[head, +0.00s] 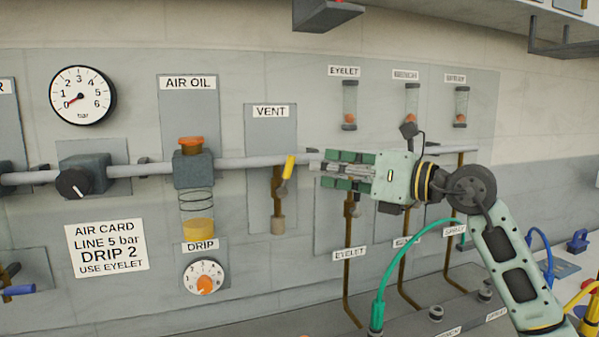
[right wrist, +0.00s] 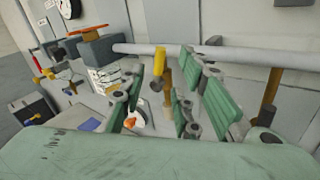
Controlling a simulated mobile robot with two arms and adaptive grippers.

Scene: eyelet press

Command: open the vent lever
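The vent lever (head: 288,168) is a small yellow handle on a brass valve below the grey air pipe, under the VENT label (head: 270,112). It points up and slightly right, close to upright. My right gripper (head: 318,170) comes in from the right with its green-padded fingers spread, just right of the lever and apart from it in the head view. In the right wrist view the yellow lever (right wrist: 160,62) shows between the two open fingers, beyond their tips. Nothing is held. My left gripper is not in view.
The grey pipe (head: 240,162) runs along the wall just behind the lever. The AIR OIL unit (head: 193,168) with its orange cap and bowl is to the left. Brass drop pipes (head: 403,275) and a green hose (head: 392,265) are below my right arm.

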